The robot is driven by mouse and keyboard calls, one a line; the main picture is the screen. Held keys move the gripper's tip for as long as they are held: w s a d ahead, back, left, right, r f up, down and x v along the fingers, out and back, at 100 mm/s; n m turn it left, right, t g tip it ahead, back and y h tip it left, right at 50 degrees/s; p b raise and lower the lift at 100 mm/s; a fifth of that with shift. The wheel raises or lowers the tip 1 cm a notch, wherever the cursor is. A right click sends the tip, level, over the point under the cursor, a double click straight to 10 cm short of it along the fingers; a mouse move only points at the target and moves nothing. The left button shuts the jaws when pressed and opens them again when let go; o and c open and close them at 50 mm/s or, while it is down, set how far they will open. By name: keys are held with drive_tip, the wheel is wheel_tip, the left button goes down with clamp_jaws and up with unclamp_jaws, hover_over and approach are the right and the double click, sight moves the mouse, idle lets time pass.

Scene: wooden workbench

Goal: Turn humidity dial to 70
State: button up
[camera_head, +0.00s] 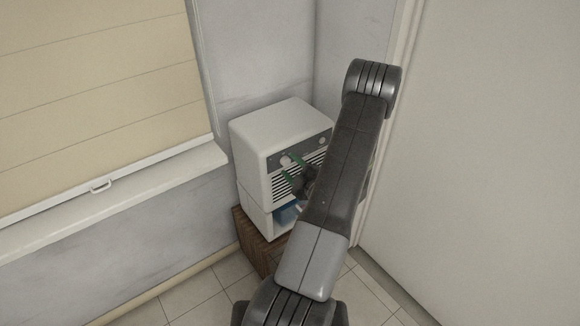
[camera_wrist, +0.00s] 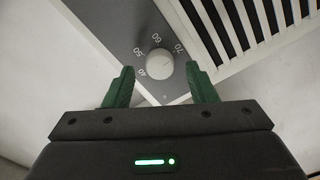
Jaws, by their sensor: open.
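The humidity dial (camera_wrist: 160,63) is a round pale knob on a grey panel, with the numbers 40, 50, 60 and 70 printed in an arc around it. I cannot make out where its pointer is set. It also shows in the head view (camera_head: 286,161) on the front of a white humidifier (camera_head: 270,130). My gripper (camera_wrist: 160,69) has green fingers that stand apart, one on each side of the dial. I see gaps between the fingers and the knob in the wrist view. My gripper also shows in the head view (camera_head: 293,169), in front of the panel, partly hidden by my arm.
A slatted vent (camera_wrist: 245,30) lies beside the dial. The humidifier stands on a brown wooden stand (camera_head: 257,247) in the corner. A window sill (camera_head: 120,190) is at left, and a pale door or wall panel (camera_head: 490,150) is at right.

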drive_tip(key=b+v, duration=0.1)
drive_tip(key=v, duration=1.1)
drive_tip(key=shift+s+d, duration=0.15)
drive_tip(key=shift+s, duration=0.15)
drive_tip(key=p+x, duration=0.1)
drive_tip(key=x, duration=1.3)
drive_tip(key=shift+s+d, duration=0.1)
drive_tip(key=shift+d, duration=0.05)
